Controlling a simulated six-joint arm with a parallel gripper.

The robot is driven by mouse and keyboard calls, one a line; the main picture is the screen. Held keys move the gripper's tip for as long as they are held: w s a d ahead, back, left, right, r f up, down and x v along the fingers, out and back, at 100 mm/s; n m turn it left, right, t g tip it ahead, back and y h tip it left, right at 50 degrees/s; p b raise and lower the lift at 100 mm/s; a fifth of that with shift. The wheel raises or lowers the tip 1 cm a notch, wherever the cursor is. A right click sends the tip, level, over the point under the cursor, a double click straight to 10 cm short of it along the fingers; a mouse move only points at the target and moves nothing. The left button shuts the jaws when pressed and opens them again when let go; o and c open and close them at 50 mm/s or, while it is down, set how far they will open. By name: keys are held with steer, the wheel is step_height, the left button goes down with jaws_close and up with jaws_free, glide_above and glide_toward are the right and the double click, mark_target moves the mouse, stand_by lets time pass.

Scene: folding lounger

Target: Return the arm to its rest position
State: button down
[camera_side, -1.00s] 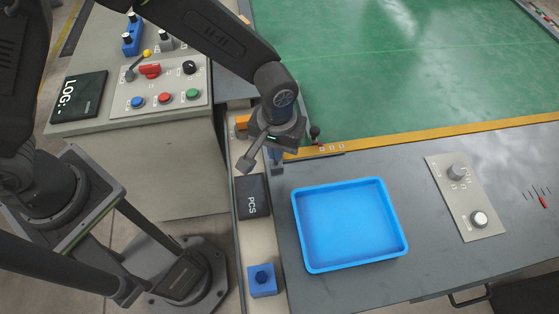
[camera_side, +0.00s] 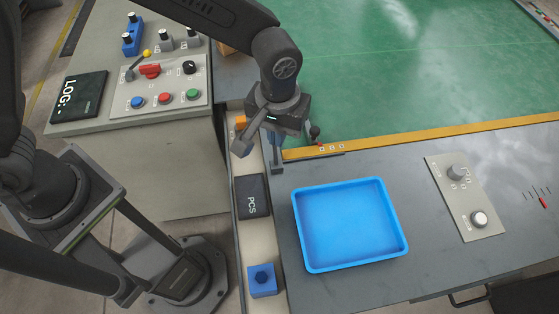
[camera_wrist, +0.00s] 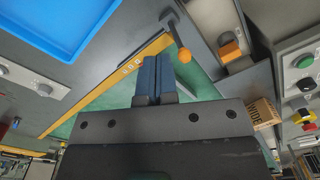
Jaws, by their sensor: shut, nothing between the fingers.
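My gripper (camera_side: 272,140) hangs above the upper end of the pale strip, near the corner of the grey table. Its blue fingers are partly hidden by the dark wrist body in the side view. In the wrist view my gripper (camera_wrist: 153,62) shows two blue fingers pressed together with nothing between them. It is clear of the blue tray (camera_side: 300,235), which stands empty on the table to its lower right.
An orange block (camera_side: 241,121) lies on the strip beside my gripper. A black PCS panel (camera_side: 252,197) and a blue block (camera_side: 262,281) lie farther down. An orange-tipped lever (camera_wrist: 182,54) stands close to the fingers. A control console (camera_side: 165,85) is at left.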

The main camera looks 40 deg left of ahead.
steer(key=s+a+r+m+t, duration=0.1)
steer(key=s+a+r+t, duration=0.2)
steer(key=a+r, duration=1)
steer(key=s+a+r+m+t, duration=0.2)
steer(key=s+a+r, duration=0.1)
steer(key=s+a, duration=0.6)
steer(key=shift+s+a+r+t, duration=0.3)
steer(key=shift+s+a+r, duration=0.05)
steer(key=shift+s+a, duration=0.1)
